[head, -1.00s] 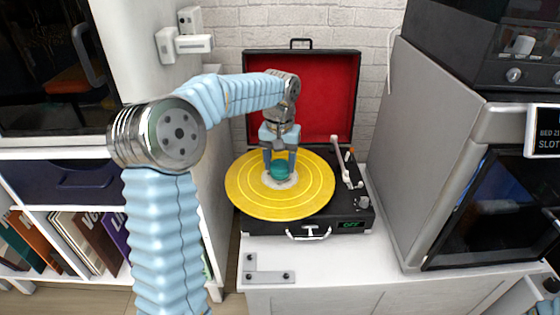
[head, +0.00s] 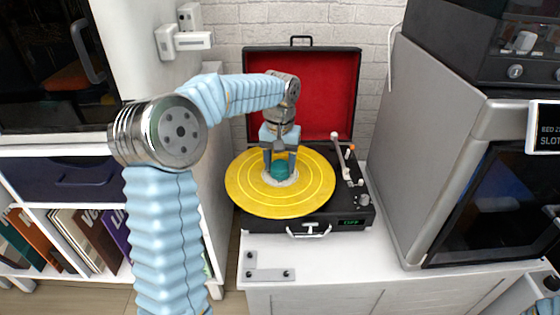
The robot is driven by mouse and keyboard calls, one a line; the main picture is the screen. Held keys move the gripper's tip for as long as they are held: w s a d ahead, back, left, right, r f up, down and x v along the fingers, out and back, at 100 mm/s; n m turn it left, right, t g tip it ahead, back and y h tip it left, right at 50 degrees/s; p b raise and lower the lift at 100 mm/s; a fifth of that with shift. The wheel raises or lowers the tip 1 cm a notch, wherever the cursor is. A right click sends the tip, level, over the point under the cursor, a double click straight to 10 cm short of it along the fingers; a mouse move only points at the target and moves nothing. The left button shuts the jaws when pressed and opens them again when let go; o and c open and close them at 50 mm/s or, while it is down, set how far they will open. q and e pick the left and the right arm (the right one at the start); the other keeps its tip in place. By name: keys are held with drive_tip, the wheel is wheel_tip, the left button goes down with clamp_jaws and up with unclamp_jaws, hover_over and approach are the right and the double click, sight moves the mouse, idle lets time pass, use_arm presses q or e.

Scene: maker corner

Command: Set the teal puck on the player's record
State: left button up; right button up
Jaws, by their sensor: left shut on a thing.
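The teal puck (head: 279,171) is between the fingers of my left gripper (head: 279,167), which is shut on it. The puck is over the pale centre label of the yellow record (head: 245,190) and appears to be at or just above its surface; I cannot tell if it touches. The record lies flat on the black record player (head: 362,214), whose red-lined lid (head: 325,85) stands open behind. My right gripper is not in view.
The tonearm (head: 341,155) stands at the record's right, close to my left gripper. A large grey machine (head: 420,150) bounds the right side. A white cabinet wall is at left. The white counter (head: 350,255) is clear in front, apart from a grey L-shaped bracket (head: 270,275).

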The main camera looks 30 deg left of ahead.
sight(280, 165)
use_arm(q)
drive_tip(key=shift+f, duration=0.15)
drive_tip(key=o, duration=0.9)
wheel_tip(280, 165, up, 6)
drive_tip(key=p, duration=0.5)
drive_tip(key=shift+r, duration=0.25)
wheel_tip(280, 165, up, 2)
drive_tip(key=shift+r+p, duration=0.1)
drive_tip(key=shift+p, duration=0.2)
drive_tip(key=shift+r, duration=1.2)
